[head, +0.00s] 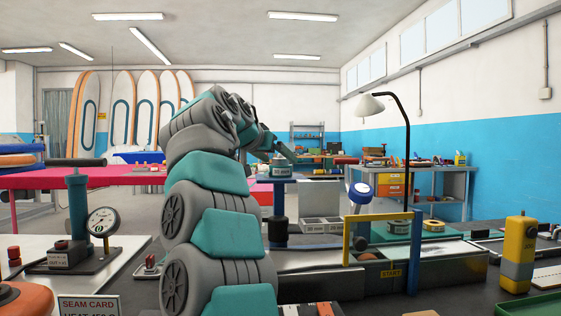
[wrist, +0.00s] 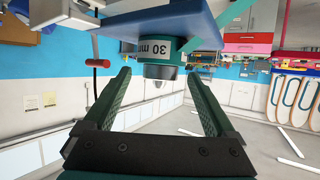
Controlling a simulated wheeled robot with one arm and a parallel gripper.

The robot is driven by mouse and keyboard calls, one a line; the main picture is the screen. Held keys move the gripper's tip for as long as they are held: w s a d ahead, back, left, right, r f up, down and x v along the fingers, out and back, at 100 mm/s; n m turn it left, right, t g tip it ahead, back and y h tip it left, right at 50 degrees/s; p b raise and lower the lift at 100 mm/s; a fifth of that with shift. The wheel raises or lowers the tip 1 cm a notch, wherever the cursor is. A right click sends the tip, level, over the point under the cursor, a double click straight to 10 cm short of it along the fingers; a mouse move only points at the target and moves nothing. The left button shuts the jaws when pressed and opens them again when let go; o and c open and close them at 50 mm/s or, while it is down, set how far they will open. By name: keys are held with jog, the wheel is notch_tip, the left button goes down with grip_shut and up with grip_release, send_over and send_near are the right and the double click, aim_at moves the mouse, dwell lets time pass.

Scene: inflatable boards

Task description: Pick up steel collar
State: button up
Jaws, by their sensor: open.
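A round piece with a white label reading "30 m…" (wrist: 154,46) stands on a blue plate (wrist: 195,20) in the wrist view, which is upside down. A grey metallic ring (wrist: 160,72) sits at its free end; it looks like the steel collar, but I cannot be sure. In the head view the labelled piece (head: 280,169) is on the blue plate (head: 276,180) atop a dark post. My gripper (wrist: 157,80) is open and empty. Its fingers lie to either side of the ring in the picture, apparently without touching. In the head view my arm's end hides the fingertips.
A yellow and blue frame (head: 347,240) and a black lamp (head: 407,150) stand to the right of the post. Open air surrounds the plate.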

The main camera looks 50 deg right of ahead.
jog(key=shift+c, duration=0.2)
grip_shut()
dwell(0.5)
jog(key=shift+r, duration=0.15)
